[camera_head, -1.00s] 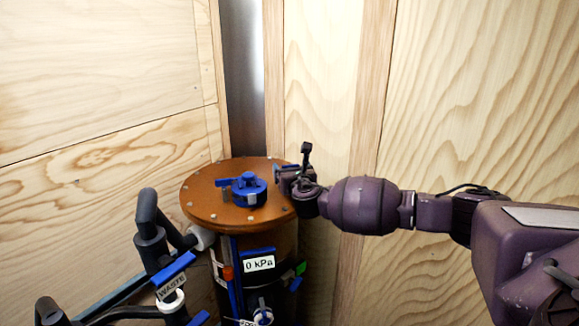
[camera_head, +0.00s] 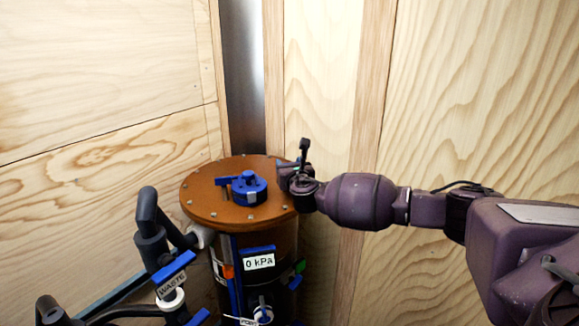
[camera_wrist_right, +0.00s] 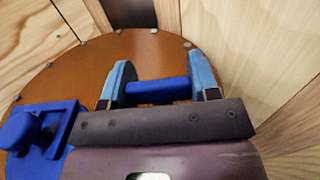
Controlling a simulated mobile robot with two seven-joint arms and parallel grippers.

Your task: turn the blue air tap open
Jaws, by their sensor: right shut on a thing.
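A blue bar-shaped handle (camera_wrist_right: 157,91), which I take to be the air tap's, lies between the two light-blue fingers of my right gripper (camera_wrist_right: 160,78) in the right wrist view. The gripper is shut on it. In the head view the right gripper (camera_head: 286,168) is at the right rim of the brown round lid (camera_head: 205,203), and it hides most of the handle. Whether the tap is open or closed cannot be told. My left gripper is not in view.
A blue fitting (camera_head: 247,188) stands on the lid, left of my right gripper; it also shows in the right wrist view (camera_wrist_right: 38,128). Below are a "0 kPa" label (camera_head: 259,262) and dark pipes with a "WASTE" tag (camera_head: 171,284). Wooden walls stand close behind and right.

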